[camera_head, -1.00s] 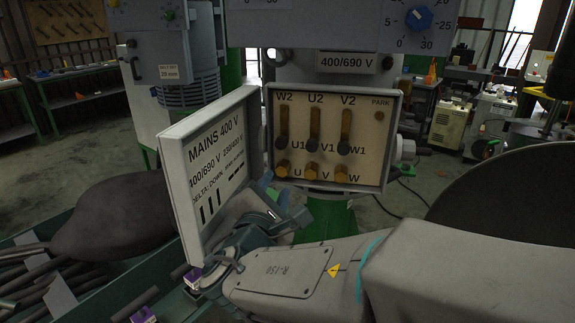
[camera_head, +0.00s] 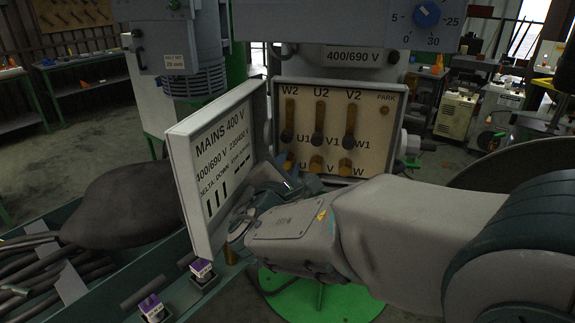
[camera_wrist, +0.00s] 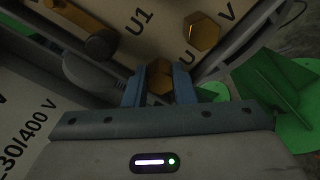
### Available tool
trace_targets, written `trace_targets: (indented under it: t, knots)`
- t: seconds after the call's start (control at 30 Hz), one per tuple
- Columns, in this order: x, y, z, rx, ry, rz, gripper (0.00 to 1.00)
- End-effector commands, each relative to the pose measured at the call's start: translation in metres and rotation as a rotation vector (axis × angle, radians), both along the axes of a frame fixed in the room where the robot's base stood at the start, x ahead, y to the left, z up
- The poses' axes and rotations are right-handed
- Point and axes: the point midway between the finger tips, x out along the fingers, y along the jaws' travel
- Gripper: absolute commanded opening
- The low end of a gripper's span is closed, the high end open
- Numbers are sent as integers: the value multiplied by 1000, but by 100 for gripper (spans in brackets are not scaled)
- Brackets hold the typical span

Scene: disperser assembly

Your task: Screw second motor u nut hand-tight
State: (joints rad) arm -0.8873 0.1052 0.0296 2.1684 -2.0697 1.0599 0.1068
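The open motor terminal box (camera_head: 388,130) has several brass links and a lower row of brass hex nuts. The V nut (camera_head: 316,164) and W nut (camera_head: 345,167) show clearly. In the wrist view the U nut (camera_wrist: 160,75) sits between the two blue fingers of my gripper (camera_wrist: 160,88), filling the gap. The V nut (camera_wrist: 200,33) is just beyond. How far the U nut is screwed on cannot be told.
The open box lid (camera_head: 215,160) stands close to the left of my gripper. A green base plate (camera_head: 320,300) is on the floor below.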

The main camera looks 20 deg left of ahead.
Motion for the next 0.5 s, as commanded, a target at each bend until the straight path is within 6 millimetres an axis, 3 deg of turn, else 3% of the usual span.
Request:
trace_targets:
  t: [0.5]
  knots:
    - [0,-1,-3,125,4,-2,1]
